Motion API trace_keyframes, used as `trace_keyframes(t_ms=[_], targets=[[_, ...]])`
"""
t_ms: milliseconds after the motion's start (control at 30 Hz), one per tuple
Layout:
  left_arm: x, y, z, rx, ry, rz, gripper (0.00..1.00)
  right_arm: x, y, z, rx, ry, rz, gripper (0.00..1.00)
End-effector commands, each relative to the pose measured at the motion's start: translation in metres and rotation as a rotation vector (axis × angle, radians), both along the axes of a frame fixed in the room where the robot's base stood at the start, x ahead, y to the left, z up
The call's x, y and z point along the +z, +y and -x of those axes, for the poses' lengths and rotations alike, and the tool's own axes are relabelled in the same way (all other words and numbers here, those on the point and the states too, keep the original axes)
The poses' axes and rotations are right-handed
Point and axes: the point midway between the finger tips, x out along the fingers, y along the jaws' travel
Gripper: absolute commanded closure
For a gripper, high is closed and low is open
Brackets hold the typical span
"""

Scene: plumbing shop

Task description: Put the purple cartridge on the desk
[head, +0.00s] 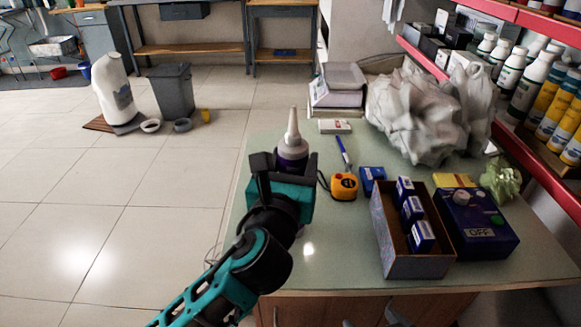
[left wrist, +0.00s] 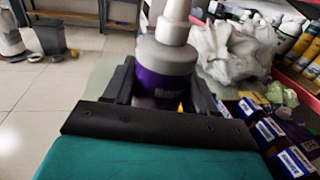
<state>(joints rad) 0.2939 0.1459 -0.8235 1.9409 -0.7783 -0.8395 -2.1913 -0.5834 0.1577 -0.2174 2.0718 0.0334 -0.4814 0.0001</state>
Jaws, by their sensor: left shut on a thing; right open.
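The purple cartridge (head: 292,154) is upright, with a grey-white shoulder and a pale nozzle pointing up. My left gripper (head: 285,170) is shut on it, and its fingers hide the lower part. In the left wrist view the cartridge (left wrist: 165,72) stands between the two fingers (left wrist: 160,95), its purple band showing. The green-topped desk (head: 335,262) is below and to the right, and the gripper overlaps its left part in the head view. I cannot tell whether the cartridge's base touches the desktop.
On the desk are a yellow-orange tape measure (head: 344,186), a blue pen (head: 343,151), an open carton (head: 417,265) with blue boxes, a blue control box (head: 480,238) and crumpled plastic (head: 415,112). The front-left desktop is clear. A red shelf with bottles (head: 525,85) borders the right.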

Motion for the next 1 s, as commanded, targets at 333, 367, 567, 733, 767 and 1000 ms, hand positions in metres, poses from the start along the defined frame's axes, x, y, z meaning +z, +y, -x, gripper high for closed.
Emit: trace_keyframes(t_ms=[333,367,567,733,767,1000], targets=[[-0.002,0.000,0.000,0.000,0.001,-0.001,0.37,0.000,0.001,0.002,-0.005,0.005,-0.006,0.19],[-0.002,0.000,0.000,-0.001,0.001,-0.001,0.34,-0.001,0.001,0.002,-0.005,0.005,-0.007,0.19],[-0.002,0.000,0.000,0.000,0.000,0.000,0.18,-0.002,0.001,0.003,-0.007,0.007,-0.008,0.19],[-0.002,0.000,0.000,0.000,0.000,0.000,0.18,-0.002,0.001,0.003,-0.007,0.007,-0.008,0.19],[-0.001,0.000,0.000,0.000,0.000,0.000,0.18,-0.002,0.001,0.003,-0.008,0.007,-0.007,0.19],[0.001,0.005,0.024,-0.002,0.003,-0.001,0.18,0.003,0.000,0.003,-0.008,0.008,-0.007,0.19]])
